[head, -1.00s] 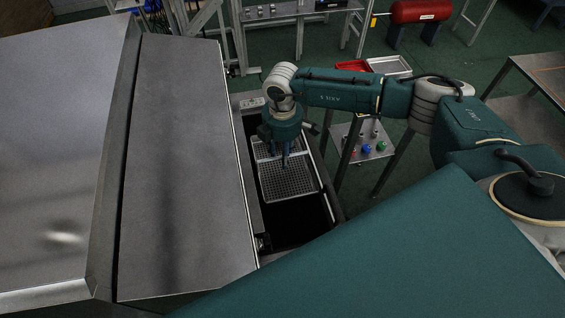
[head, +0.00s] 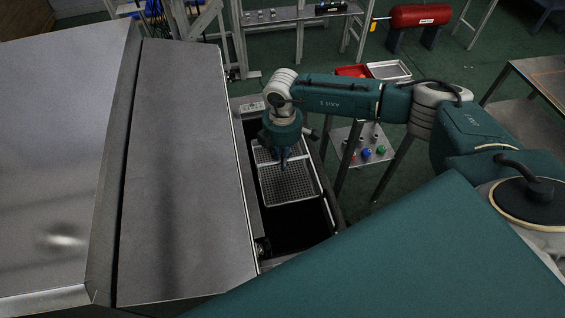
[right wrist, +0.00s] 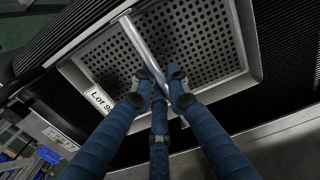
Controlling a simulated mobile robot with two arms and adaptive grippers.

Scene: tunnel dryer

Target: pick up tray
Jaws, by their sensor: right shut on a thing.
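The tray (head: 288,186) is a grey perforated metal tray with a raised rim and a bar across its middle. In the head view it lies in the dark opening beside the large metal housing. My right gripper (head: 283,160) points down over the tray. In the right wrist view the blue fingers of my right gripper (right wrist: 160,85) are closed around the tray's crossbar (right wrist: 146,50). A white label reading "Lot 9…" (right wrist: 99,99) sits on the tray's rim, the rest of it hidden by a finger. My left gripper is not in view.
The brushed metal housing (head: 180,170) fills the left. The opening has a dark side rail (head: 325,185) on its right. A small stand with coloured buttons (head: 362,150) is to the right. A red bin (head: 352,71) and a metal tray-like pan (head: 389,70) are farther back.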

